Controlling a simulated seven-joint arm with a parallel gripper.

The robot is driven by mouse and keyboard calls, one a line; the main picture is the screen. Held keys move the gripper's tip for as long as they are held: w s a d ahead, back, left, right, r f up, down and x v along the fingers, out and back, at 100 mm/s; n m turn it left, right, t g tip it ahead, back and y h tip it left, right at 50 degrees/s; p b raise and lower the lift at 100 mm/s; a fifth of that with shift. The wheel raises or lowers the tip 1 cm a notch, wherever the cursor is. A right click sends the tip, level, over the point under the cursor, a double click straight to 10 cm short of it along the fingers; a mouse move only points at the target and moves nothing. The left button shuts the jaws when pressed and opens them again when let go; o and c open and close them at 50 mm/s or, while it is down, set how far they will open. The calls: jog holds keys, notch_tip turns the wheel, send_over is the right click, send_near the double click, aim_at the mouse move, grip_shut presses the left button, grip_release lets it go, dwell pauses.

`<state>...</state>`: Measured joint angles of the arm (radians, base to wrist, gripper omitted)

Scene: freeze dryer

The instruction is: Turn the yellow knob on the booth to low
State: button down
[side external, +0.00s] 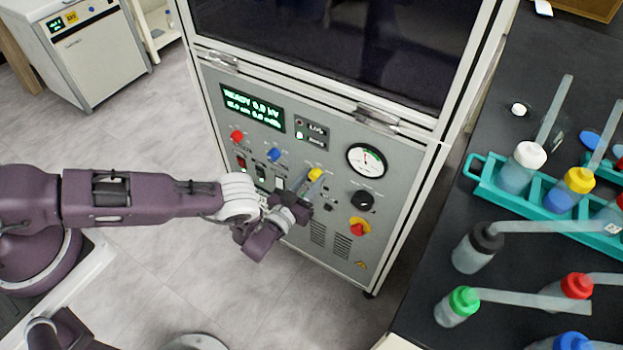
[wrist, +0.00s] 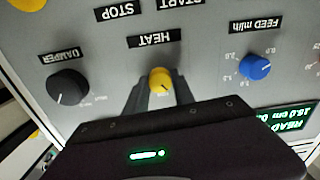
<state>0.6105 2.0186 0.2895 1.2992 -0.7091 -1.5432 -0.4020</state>
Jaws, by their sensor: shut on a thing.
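The yellow knob (side external: 315,174) is on the grey front panel of the booth (side external: 330,147), below and left of the round gauge. In the wrist view the yellow knob (wrist: 160,79) sits under the label HEAT, and the picture is upside down. My gripper (side external: 309,181) reaches the panel from the left, and its fingers (wrist: 152,92) are shut on the yellow knob, one on each side. The fingers and the gripper body hide part of the knob and the marks around it, so I cannot read its setting.
A blue knob (wrist: 256,68) and a black DAMPER knob (wrist: 68,87) flank the yellow one. A red knob (side external: 237,135) and a red-and-yellow stop button (side external: 359,227) are also on the panel. A dark table (side external: 410,290) with several bottles stands at the right.

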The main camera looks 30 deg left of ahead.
jog(key=m, duration=0.3)
jog(key=shift+m, duration=2.2)
jog(key=c, duration=1.1)
grip_release()
jog(key=shift+o, duration=0.2)
jog(key=s, duration=0.7)
